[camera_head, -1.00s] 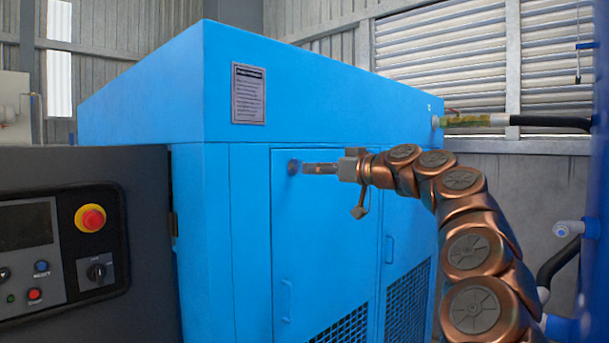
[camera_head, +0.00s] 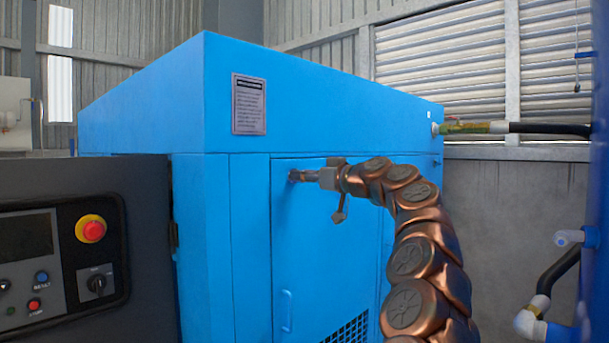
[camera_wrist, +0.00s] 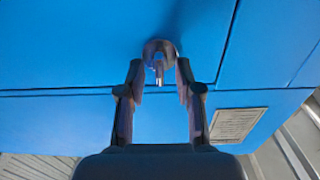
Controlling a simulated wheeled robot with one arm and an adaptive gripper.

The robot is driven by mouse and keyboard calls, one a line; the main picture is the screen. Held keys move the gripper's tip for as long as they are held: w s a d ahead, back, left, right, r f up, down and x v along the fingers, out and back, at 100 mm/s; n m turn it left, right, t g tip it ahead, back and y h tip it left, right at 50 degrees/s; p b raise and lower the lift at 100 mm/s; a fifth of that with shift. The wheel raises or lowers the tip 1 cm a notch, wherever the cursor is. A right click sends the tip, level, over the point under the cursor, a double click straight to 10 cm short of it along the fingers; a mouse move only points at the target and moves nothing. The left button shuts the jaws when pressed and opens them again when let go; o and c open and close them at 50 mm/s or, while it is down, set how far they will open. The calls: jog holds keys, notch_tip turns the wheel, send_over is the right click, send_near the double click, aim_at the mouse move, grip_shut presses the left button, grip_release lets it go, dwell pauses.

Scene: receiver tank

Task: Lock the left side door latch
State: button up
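The left side door (camera_head: 330,240) of the blue cabinet is closed flush in its frame. Its latch (camera_wrist: 158,48) shows in the wrist view as a small round grey fitting with a short metal piece sticking out. In the head view the latch (camera_head: 293,175) sits near the door's upper left corner, partly hidden by my gripper. My gripper (camera_wrist: 159,66) is open, with one finger on each side of the latch. A gap shows between each finger and the metal piece; I cannot tell whether the fingertips touch the door.
A dark control panel (camera_head: 80,250) with a red stop button (camera_head: 92,230) stands at the left. A door handle (camera_head: 286,310) is lower on the door. A label (camera_head: 249,104) is above it. A pipe (camera_head: 475,128) and hose run at the right.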

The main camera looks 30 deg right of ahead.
jog(key=shift+w, duration=0.15)
jog(key=shift+c, duration=0.4)
grip_shut()
jog(key=shift+d+f+m+p, duration=0.1)
jog(key=shift+m+p, duration=2.95)
jog(key=shift+m, duration=1.45)
jog(key=shift+f+m+p, duration=0.1)
jog(key=shift+m+p, duration=2.9)
jog(key=shift+m, duration=1.5)
